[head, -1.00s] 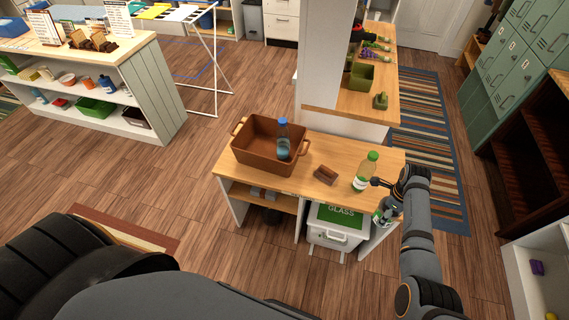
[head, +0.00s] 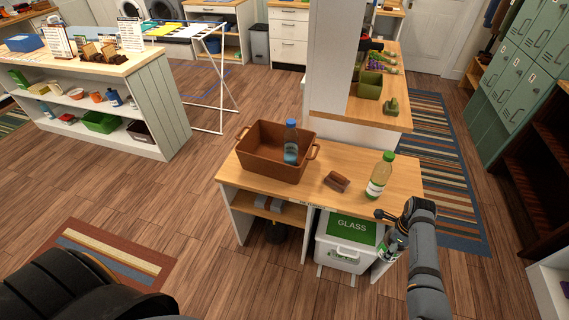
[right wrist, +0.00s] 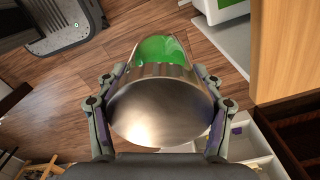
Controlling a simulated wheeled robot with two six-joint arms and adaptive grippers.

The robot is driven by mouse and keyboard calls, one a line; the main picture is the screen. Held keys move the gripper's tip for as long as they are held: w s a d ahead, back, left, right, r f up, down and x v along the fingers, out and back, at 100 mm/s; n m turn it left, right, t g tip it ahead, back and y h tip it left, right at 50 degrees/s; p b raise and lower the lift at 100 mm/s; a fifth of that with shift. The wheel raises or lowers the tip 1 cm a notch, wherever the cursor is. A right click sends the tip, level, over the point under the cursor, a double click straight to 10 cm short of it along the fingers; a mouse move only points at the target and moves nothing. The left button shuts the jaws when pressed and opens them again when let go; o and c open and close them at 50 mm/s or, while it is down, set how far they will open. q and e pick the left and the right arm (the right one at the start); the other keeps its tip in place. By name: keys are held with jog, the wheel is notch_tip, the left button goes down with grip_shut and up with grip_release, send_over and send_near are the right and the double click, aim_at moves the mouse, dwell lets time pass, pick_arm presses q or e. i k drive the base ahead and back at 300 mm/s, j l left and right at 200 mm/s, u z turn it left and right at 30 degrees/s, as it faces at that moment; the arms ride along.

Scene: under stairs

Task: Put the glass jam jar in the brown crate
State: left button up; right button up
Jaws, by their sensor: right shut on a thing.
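The brown crate (head: 262,165) stands on the left part of the wooden bench top, with a blue-capped clear bottle (head: 291,143) upright in it. My right gripper (head: 388,240) is beyond the bench's right front corner, at about or below top height. In the head view the jar is small and partly hidden by the gripper. My left gripper is not in view.
On the bench top (head: 325,160) are a small brown block-like item (head: 337,181) and a green-capped bottle (head: 380,175), between my right gripper and the crate. Below is a white bin marked GLASS (head: 345,242). A white post (head: 332,70) rises behind the bench.

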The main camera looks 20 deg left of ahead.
aim_at(264, 156)
jog(key=j+z, duration=0.15)
jog(key=j, duration=1.15)
jog(key=j+z, duration=0.2)
jog(key=j, duration=1.1)
